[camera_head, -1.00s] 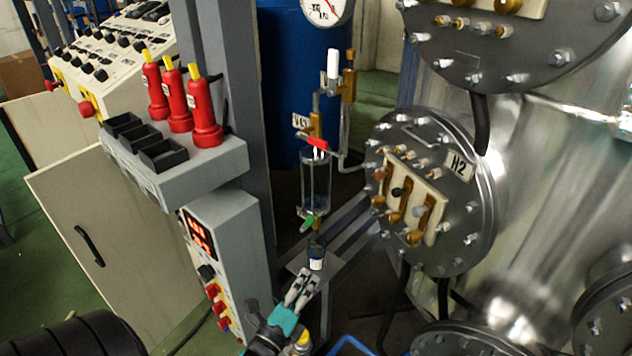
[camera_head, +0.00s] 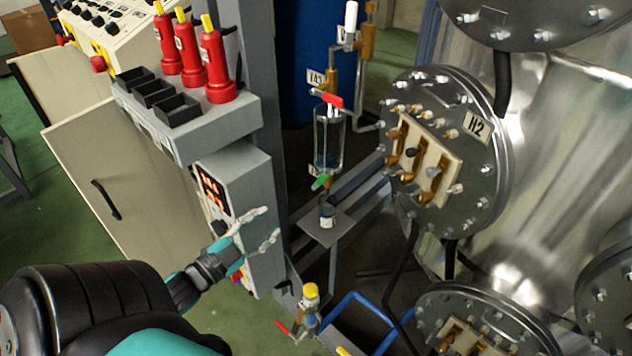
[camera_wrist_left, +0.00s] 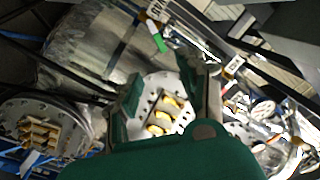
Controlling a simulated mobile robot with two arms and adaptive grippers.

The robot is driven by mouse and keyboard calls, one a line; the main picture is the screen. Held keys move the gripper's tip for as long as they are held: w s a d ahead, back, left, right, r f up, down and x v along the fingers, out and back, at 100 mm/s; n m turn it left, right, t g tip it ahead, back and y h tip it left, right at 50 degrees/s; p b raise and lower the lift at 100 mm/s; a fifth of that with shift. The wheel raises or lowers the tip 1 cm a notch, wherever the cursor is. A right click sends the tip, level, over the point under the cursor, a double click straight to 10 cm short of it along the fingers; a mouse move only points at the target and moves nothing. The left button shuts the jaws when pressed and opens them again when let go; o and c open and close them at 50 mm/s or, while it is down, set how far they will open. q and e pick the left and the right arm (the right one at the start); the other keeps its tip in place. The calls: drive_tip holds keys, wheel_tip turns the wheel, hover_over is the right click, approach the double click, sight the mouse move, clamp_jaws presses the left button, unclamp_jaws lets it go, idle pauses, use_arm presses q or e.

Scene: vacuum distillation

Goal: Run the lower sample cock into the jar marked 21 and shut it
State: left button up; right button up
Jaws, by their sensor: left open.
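A glass sample vessel (camera_head: 327,145) hangs upright, with a red-handled cock (camera_head: 331,100) above it and a green-handled cock (camera_head: 320,182) below. The green handle sits at a slant. A small dark-topped jar (camera_head: 327,217) with a white label stands on a small shelf under the lower outlet; its mark is too small to read. My left gripper (camera_head: 268,226) is open and empty, left of the jar and apart from it, in front of the grey control box. Its fingers also show in the left wrist view (camera_wrist_left: 160,88). My right gripper is out of view.
A metal shelf (camera_head: 312,232) carries the jar. Below are a yellow-capped fitting (camera_head: 311,291) with a red lever and a blue pipe frame (camera_head: 352,302). The round flange H2 (camera_head: 478,165) stands close on the right. The grey control box (camera_head: 258,180) is behind my gripper.

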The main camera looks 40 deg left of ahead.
use_arm(q)
drive_tip(key=n, duration=0.2)
drive_tip(key=p, duration=0.2)
approach(321, 180)
drive_tip(key=shift+h, duration=0.3)
drive_tip(key=w, duration=0.8)
drive_tip(key=shift+w+d, duration=0.1)
drive_tip(key=shift+w, duration=0.1)
clamp_jaws()
